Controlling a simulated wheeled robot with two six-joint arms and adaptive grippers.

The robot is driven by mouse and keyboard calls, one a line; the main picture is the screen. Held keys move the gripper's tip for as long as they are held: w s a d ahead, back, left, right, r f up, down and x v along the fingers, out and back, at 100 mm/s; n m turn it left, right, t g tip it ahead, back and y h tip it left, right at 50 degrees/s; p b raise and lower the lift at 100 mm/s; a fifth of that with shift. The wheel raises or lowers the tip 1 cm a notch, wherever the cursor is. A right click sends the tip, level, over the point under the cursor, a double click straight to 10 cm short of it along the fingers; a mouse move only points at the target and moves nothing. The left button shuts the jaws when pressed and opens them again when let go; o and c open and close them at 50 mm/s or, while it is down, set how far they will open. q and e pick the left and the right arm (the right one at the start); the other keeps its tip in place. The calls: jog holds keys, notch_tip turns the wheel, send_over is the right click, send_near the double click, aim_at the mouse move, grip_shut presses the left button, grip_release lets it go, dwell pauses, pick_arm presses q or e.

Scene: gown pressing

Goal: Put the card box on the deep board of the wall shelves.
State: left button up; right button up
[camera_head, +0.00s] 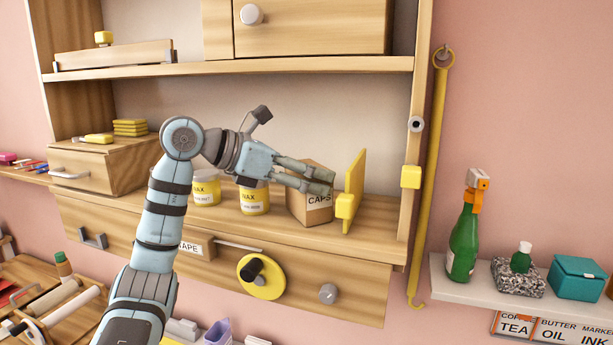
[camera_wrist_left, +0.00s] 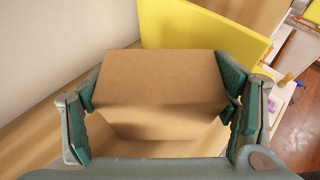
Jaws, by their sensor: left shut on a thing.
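In the left wrist view the box (camera_wrist_left: 160,90) fills the space between the two green-padded fingers. Whether its base rests fully on the board is hard to tell. My right gripper is in neither view.
A yellow upright panel (camera_head: 354,188) stands just right of the box. Two yellow WAX tins (camera_head: 254,200) stand to its left. A small wooden drawer unit (camera_head: 105,167) is at the board's left. A yellow rod (camera_head: 430,180) hangs right of the shelves.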

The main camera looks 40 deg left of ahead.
pick_arm(q)
jog(key=shift+f, duration=0.15)
jog(key=o, duration=1.3)
jog(key=shift+s, duration=0.1)
jog(key=shift+r, duration=0.3)
jog(key=v, duration=1.2)
jog(key=shift+b, duration=0.35)
jog(key=shift+d, duration=0.1)
